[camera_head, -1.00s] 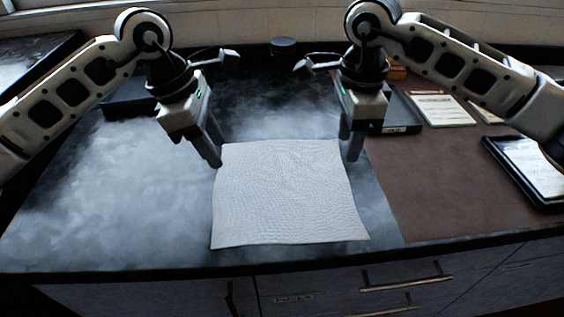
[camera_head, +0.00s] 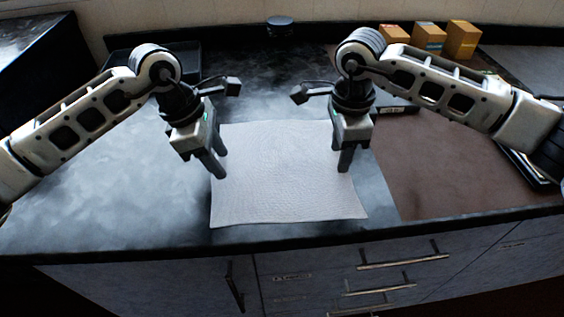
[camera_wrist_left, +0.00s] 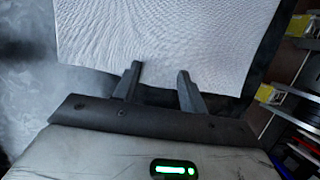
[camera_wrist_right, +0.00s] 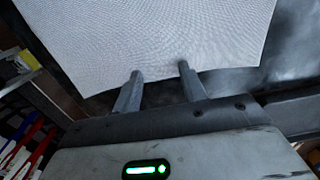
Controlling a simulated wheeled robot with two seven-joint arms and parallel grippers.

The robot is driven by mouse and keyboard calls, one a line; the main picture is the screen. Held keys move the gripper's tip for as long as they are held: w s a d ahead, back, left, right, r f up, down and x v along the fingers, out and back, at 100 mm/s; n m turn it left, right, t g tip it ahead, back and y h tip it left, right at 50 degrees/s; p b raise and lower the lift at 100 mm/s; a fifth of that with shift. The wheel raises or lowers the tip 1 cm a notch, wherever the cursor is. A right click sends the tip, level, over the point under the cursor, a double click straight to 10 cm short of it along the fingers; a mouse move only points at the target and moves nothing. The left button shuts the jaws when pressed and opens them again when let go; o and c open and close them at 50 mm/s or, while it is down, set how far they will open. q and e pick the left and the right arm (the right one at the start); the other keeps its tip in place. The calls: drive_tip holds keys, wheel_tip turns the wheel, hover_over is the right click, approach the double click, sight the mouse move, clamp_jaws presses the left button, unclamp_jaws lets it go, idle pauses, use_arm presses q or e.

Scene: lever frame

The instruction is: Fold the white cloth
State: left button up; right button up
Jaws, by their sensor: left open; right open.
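The white cloth (camera_head: 285,185) lies flat and unfolded on the dark counter, with fine wrinkles over its surface. My left gripper (camera_head: 219,175) is open and empty at the cloth's left edge. My right gripper (camera_head: 346,166) is open and empty at its right edge. In the left wrist view the cloth (camera_wrist_left: 165,35) reaches the fingertips of my left gripper (camera_wrist_left: 160,72). In the right wrist view the cloth (camera_wrist_right: 160,35) also reaches the fingertips of my right gripper (camera_wrist_right: 160,70). I cannot tell whether the fingers touch the cloth.
The dark counter (camera_head: 110,205) is clear left of the cloth. A brown mat (camera_head: 430,180) lies to the right. Several boxes, including an orange one (camera_head: 463,40), stand at the back right. A round dark object (camera_head: 280,27) sits at the back. Drawers (camera_head: 400,275) front the counter.

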use_arm(q)
drive_tip(key=shift+f, duration=0.3)
use_arm(e)
drive_tip(key=shift+f, duration=0.25)
use_arm(q)
drive_tip(key=shift+r, duration=0.15)
drive_tip(key=shift+c, duration=1)
use_arm(e)
drive_tip(key=shift+r, duration=0.15)
drive_tip(key=shift+c, duration=1)
use_arm(q)
clamp_jaws()
use_arm(e)
clamp_jaws()
use_arm(q)
drive_tip(key=shift+r, duration=0.1)
use_arm(e)
drive_tip(key=shift+r, duration=0.1)
